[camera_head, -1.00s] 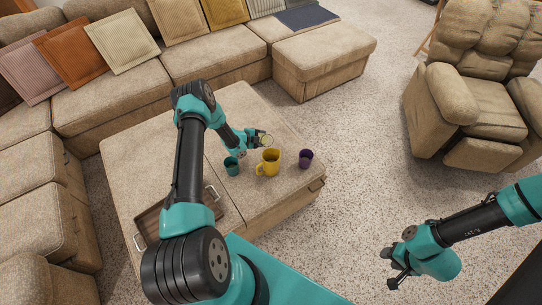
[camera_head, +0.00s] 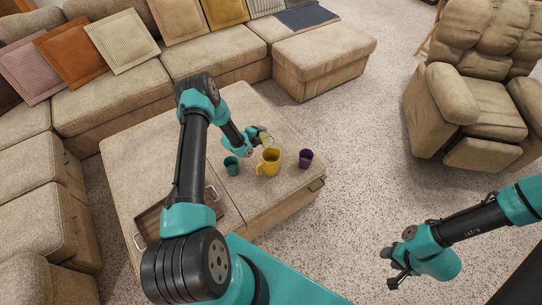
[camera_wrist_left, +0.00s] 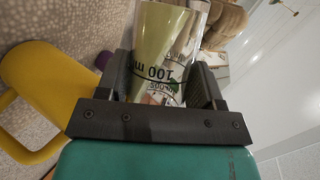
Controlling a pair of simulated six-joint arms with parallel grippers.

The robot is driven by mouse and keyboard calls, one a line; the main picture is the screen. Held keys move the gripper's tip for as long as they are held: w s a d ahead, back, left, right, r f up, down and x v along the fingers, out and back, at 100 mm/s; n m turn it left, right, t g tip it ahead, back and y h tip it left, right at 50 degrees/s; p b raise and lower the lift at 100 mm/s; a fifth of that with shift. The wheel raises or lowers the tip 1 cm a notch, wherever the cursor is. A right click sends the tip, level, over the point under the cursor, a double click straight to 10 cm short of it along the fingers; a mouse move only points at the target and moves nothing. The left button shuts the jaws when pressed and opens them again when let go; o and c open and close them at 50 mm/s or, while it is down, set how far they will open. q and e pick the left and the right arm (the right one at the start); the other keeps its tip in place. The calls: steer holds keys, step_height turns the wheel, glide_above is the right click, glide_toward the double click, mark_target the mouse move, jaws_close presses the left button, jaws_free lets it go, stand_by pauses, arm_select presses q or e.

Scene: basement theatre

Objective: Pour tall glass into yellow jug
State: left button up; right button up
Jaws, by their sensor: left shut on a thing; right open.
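The tall glass (camera_head: 266,138) is clear with dark markings. My left gripper (camera_head: 259,142) is shut on it and holds it tilted above the yellow jug (camera_head: 270,160), near the jug's far rim. In the left wrist view the glass (camera_wrist_left: 168,60) sits between the two dark fingers (camera_wrist_left: 163,85), with a pale yellow-green content inside. The jug (camera_wrist_left: 45,90) shows at the left there, its handle toward the lower left. Whether anything flows from the glass I cannot tell. The jug stands upright on the ottoman. My right gripper (camera_head: 397,268) is open and empty above the floor.
A teal cup (camera_head: 231,165) stands left of the jug and a purple cup (camera_head: 306,158) right of it. A brown tray (camera_head: 150,226) with metal handles lies at the ottoman's (camera_head: 140,160) near left, partly behind my left arm. A sofa and an armchair (camera_head: 480,100) stand around.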

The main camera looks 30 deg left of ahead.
arm_select(q)
steer(key=shift+s+d+r+m+t+y, duration=0.3)
steer(key=shift+s+d+r+m+y, duration=0.1)
steer(key=shift+d+r+m, duration=0.15)
stand_by(0.5)
steer(key=shift+s+d+f+m+t+y, duration=0.15)
steer(key=shift+d+m+t+y, duration=0.1)
steer(key=shift+m+t+y, duration=0.2)
stand_by(1.1)
steer(key=shift+d+r+m+t+p, duration=0.1)
steer(key=shift+r+m+t+p, duration=0.15)
steer(key=shift+r+m+p, duration=0.1)
steer(key=shift+a+f+n, duration=0.2)
steer(key=shift+a+n, duration=0.1)
steer(key=shift+n, duration=0.15)
steer(key=shift+a+r+n+g+h, duration=0.15)
steer(key=shift+n+g+h, duration=0.25)
steer(key=shift+g, duration=0.2)
steer(key=shift+w+a+f+n+g+h, duration=0.3)
steer(key=shift+w+f+n, duration=0.15)
steer(key=shift+f, duration=0.1)
steer(key=shift+a, duration=0.1)
